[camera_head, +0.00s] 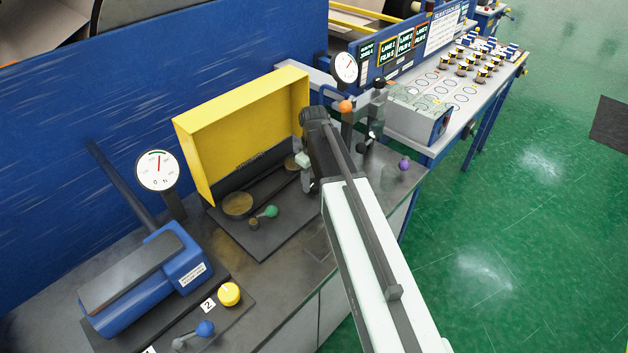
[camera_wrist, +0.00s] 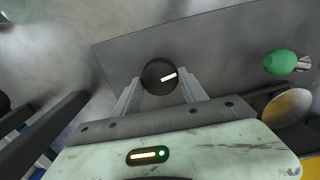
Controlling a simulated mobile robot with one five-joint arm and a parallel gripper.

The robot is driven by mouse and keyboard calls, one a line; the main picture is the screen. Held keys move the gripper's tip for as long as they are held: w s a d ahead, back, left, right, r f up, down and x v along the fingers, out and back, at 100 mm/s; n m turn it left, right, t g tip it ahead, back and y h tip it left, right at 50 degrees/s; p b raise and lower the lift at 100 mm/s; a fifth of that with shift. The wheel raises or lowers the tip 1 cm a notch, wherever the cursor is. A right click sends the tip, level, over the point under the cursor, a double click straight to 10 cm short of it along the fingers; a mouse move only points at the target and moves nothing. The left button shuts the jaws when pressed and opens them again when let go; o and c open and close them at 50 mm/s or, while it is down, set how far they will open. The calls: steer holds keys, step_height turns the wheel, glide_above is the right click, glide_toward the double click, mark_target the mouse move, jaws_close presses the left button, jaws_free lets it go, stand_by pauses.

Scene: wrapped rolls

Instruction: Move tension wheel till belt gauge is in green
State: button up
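The belt plate (camera_head: 262,229) lies under an open yellow cover, with brass pulleys (camera_head: 238,205) and a green-knobbed lever (camera_head: 268,212) on it. My gripper (camera_head: 303,172) reaches down at the plate's right end. In the wrist view its two fingers (camera_wrist: 160,82) stand apart on either side of a round black knob with a white mark (camera_wrist: 160,76); contact is not clear. The green knob (camera_wrist: 280,63) and a brass disc (camera_wrist: 287,107) lie to the right there. A white dial gauge (camera_head: 158,170) stands left of the cover; its red needle points up, near a small green band.
The yellow cover (camera_head: 240,135) stands upright behind the plate. A blue unit (camera_head: 150,280) with a yellow knob (camera_head: 229,294) is at front left. A second gauge (camera_head: 345,67), an orange-knobbed lever (camera_head: 346,106) and a purple knob (camera_head: 404,164) are beyond my arm.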

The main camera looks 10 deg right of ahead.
mark_target(314, 182)
steer(key=o, duration=0.3)
steer(key=shift+r, duration=0.15)
step_height(314, 182, up, 8)
steer(key=p, duration=0.8)
steer(key=shift+f, duration=0.25)
